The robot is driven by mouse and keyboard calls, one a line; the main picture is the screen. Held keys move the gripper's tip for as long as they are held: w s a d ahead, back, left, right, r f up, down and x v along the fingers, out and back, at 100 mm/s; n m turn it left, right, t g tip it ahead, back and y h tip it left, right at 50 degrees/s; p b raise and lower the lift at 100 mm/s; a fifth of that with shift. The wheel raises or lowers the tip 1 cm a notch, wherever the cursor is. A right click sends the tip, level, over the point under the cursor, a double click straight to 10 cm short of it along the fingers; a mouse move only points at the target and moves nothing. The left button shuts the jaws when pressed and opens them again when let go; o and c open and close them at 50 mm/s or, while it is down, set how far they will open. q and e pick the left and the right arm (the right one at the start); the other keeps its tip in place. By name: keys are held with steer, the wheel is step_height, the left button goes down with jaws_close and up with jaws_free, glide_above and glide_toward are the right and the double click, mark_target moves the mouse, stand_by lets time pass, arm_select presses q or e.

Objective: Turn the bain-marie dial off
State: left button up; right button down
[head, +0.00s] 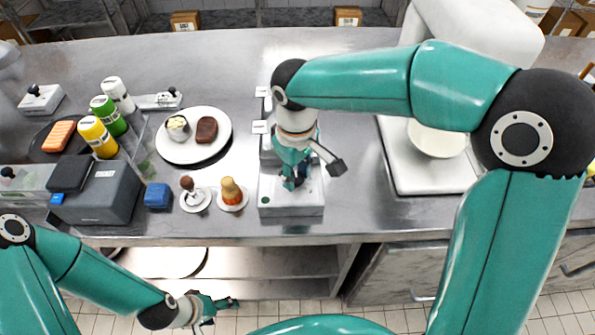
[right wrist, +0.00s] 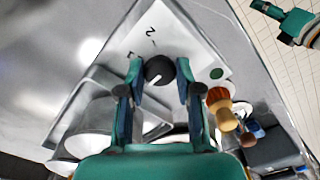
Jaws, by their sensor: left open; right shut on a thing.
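The bain-marie (head: 292,211) stands near the front edge of the counter, with a pale control panel at its front. In the right wrist view its black dial (right wrist: 158,68) has a white pointer line, and a printed 2 and a green spot lie on the panel around it. My right gripper (head: 291,180) is over the panel and shut on the dial, with a finger on each side in the right wrist view (right wrist: 160,78). The gripper hides the dial in the head view. My left gripper (head: 222,304) is open and empty, low in front of the counter.
A white plate (head: 170,150) with food, bottles (head: 97,137) and a dark grey box (head: 104,195) are further left. A white bowl (head: 436,138) is at the right.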

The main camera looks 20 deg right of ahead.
mark_target(296, 177)
steer(key=c, duration=0.8)
jaws_free()
steer(key=shift+o, duration=0.2)
step_height(296, 177, up, 12)
steer(key=shift+f, duration=0.1)
